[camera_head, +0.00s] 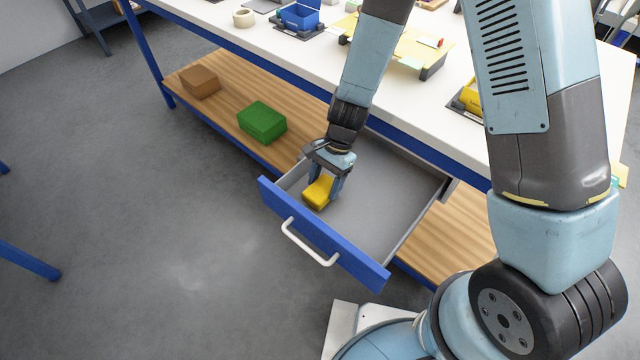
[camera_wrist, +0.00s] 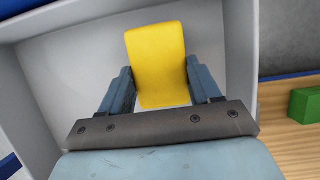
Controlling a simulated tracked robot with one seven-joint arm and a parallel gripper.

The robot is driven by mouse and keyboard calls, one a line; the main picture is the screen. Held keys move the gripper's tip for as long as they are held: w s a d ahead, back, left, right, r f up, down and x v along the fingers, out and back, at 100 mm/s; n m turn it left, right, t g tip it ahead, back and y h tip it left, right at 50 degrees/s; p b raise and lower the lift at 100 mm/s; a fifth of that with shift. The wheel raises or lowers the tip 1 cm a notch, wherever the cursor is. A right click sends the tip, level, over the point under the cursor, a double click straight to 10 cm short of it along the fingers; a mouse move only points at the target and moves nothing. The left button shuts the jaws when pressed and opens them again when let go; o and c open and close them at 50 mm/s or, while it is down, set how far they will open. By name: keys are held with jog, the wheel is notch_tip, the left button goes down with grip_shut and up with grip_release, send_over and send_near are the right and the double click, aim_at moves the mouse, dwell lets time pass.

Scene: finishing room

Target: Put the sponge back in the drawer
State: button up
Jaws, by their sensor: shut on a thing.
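The yellow sponge (camera_head: 318,192) is between the two fingers of my gripper (camera_head: 326,186), inside the outline of the open drawer (camera_head: 375,205). The drawer has a blue front and a white handle, and its grey floor is otherwise bare. In the wrist view, the sponge (camera_wrist: 158,62) stands out beyond the fingers of my gripper (camera_wrist: 155,88), which press on its two sides. The drawer's grey inside (camera_wrist: 75,60) lies behind it. I cannot tell whether the sponge touches the drawer floor.
The drawer hangs under a white workbench (camera_head: 290,60) holding a blue bin (camera_head: 299,17), a tape roll (camera_head: 243,18) and other items. A green box (camera_head: 262,122) and a brown box (camera_head: 199,81) sit on the wooden lower shelf (camera_head: 225,105). The floor left of the drawer is clear.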

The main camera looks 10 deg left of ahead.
jog(key=shift+f, duration=0.6)
jog(key=o, duration=1.1)
